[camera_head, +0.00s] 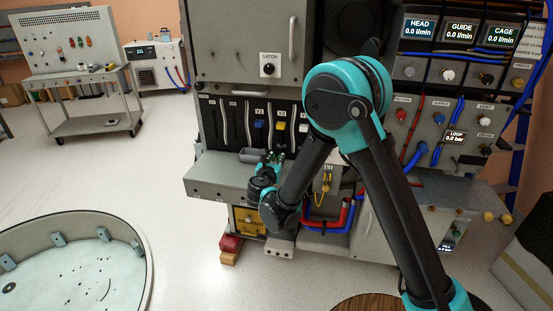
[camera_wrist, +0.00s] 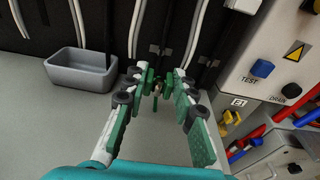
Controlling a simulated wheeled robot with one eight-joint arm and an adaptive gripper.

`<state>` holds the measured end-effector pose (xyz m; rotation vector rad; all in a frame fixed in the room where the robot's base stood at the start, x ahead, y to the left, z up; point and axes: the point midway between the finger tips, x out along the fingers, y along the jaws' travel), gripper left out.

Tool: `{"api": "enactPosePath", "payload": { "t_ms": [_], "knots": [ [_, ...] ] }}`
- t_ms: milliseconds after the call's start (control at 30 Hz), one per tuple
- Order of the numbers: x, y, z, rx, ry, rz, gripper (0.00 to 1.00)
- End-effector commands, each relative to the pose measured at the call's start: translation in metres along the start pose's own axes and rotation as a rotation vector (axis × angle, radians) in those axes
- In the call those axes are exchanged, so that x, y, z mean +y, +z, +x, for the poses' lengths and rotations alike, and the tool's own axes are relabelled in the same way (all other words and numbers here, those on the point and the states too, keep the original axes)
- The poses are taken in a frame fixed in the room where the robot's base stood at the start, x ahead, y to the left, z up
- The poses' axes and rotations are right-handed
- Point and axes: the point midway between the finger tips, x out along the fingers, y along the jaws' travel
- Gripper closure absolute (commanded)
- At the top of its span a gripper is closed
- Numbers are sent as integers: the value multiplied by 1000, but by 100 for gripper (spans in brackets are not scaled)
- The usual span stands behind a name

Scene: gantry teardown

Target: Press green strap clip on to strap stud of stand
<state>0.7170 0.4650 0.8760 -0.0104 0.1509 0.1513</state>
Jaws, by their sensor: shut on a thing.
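My gripper (camera_wrist: 158,84) reaches forward over the grey ledge in the wrist view, its two fingers with green pads pointing at the panel of black straps. It also shows in the head view (camera_head: 275,158), low in front of the slotted panel. The jaws are closed on a small, thin green piece (camera_wrist: 156,87), which looks like the green strap clip; the fingers hide most of it. Small dark fittings (camera_wrist: 154,48) sit on the strap just beyond the fingertips. I cannot tell which of them is the strap stud, nor whether the clip touches it.
A grey open bin (camera_wrist: 82,72) stands on the ledge left of my gripper. At right is a panel with a blue TEST knob (camera_wrist: 262,68) and a black DRAIN knob (camera_wrist: 291,90). Red and blue hoses (camera_wrist: 250,140) run below it. Bare ledge (camera_wrist: 40,120) lies at left.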

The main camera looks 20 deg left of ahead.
Motion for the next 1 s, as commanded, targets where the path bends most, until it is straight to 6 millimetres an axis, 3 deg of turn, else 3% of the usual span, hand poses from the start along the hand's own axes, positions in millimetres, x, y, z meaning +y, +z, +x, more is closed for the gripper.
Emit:
{"api": "enactPosePath", "payload": {
  "t_ms": [367, 1000],
  "knots": [
    [0, 1, 7, 0, -3, 1, 100],
    [0, 8, 54, 0, -3, 0, 100]
  ]
}}
